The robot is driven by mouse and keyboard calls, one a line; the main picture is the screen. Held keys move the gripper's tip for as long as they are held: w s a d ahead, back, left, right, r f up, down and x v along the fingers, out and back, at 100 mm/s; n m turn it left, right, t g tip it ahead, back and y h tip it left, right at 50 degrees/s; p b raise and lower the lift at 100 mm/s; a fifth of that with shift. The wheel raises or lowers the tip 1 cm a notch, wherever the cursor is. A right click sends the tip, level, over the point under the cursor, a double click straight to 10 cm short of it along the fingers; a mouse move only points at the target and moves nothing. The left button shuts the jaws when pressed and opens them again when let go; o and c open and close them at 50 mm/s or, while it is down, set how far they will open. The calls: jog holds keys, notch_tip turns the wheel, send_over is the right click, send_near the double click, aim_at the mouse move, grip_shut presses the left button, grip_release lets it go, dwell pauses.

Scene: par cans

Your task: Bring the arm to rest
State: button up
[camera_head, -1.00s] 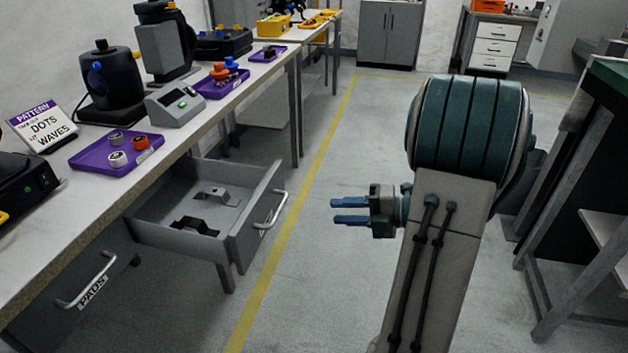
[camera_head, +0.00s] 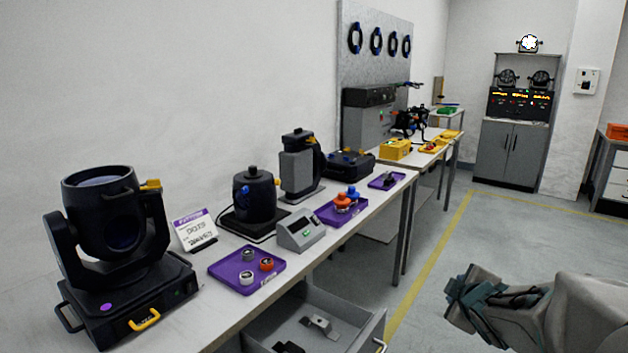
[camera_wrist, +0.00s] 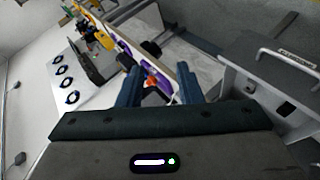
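My gripper (camera_wrist: 160,72) shows in the wrist view with its two blue fingers apart and nothing held between them. Benches and floor show beyond the fingers, at a distance. In the head view, part of my arm (camera_head: 570,312) is low at the right, over the floor and to the right of the bench.
A long bench (camera_head: 230,318) runs along the left wall with a moving-head lamp (camera_head: 104,255), a purple tray (camera_head: 236,283) and other gear. An open drawer (camera_head: 370,335) juts out below it. Clear floor (camera_head: 445,240) lies right of the bench.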

jog(key=s+a+r+m+g+p, duration=0.2)
jog(key=s+a+m+g+p, duration=0.1)
jog(key=s, duration=0.3)
jog(key=s+a+r+m+g+y+p, duration=0.1)
jog(key=s+a+r+m+g+p, duration=0.2)
jog(key=s+a, duration=0.3)
jog(key=s+a+r+m+g+y+p, duration=0.1)
jog(key=s+a+r+m+g+p, duration=0.2)
jog(key=s, duration=0.5)
jog(key=shift+a+m+p, duration=0.85)
jog(key=shift+a+m, duration=0.25)
jog(key=shift+o, duration=0.5)
dwell(0.8)
jog(key=shift+d, duration=0.1)
